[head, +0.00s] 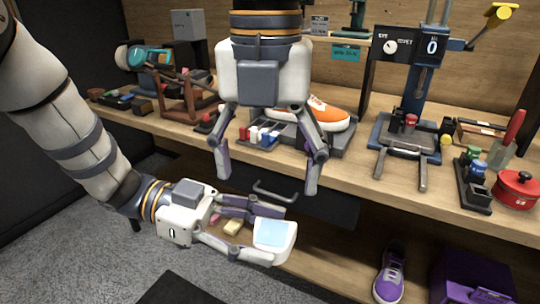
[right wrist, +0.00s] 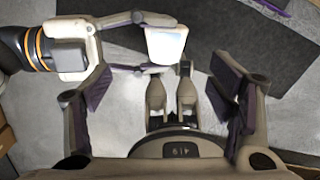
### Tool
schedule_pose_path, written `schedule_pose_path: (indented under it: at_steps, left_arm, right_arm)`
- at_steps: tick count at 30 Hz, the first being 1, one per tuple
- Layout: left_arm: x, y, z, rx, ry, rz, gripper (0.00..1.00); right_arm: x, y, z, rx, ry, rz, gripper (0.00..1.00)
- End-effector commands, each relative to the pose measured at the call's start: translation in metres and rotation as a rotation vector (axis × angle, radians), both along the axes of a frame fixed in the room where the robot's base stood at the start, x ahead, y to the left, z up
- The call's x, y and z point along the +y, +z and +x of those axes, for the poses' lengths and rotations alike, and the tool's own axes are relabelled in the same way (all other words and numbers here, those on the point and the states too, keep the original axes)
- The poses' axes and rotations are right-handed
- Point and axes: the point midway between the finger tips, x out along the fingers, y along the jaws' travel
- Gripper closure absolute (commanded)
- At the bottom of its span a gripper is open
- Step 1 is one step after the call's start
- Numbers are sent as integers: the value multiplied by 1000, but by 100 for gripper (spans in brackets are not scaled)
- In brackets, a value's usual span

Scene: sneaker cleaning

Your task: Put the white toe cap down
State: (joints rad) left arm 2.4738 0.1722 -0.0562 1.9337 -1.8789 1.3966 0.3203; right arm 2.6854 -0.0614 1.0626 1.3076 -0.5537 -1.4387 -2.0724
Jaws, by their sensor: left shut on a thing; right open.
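My left gripper (head: 272,234) is shut on the white toe cap (head: 288,236), which has a pale blue face. It holds the toe cap in front of the workbench's front edge, at the lower middle of the head view. In the right wrist view the toe cap (right wrist: 166,46) shows at the top, at the end of my left gripper. Parts of the toe cap are hidden by the fingers. My right gripper (head: 267,174) is open and empty, above and behind the toe cap, with its fingers pointing down near the bench's front edge.
An orange sneaker (head: 328,113) sits on the workbench (head: 345,196) behind my right gripper. A press (head: 425,85), a red pot (head: 515,189) and small bottle racks crowd the bench. A dark handle (head: 275,192) is at the bench front. A purple sneaker (head: 390,273) stands on the lower shelf (head: 335,268).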

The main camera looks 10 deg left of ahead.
Motion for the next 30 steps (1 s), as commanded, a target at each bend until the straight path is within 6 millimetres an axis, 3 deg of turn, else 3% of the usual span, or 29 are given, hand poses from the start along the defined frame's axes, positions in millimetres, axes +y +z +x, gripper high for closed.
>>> schedule_pose_path:
  at_steps: [9, 15, 26, 30]
  left_arm:
    - [0, 0, 0, 0, 0, 0, 79]
    - [0, 0, 0, 0, 0, 0, 79]
    - [0, 0, 0, -1, 0, 0, 79]
    - [0, 0, 0, -1, 0, -1, 79]
  right_arm:
    - [-1, -72, -1, 5, -1, -5, 24]
    - [0, -106, -1, 3, -2, -3, 24]
    - [0, -116, 0, 1, -1, -1, 24]
    - [0, -116, 0, 1, -1, -1, 51]
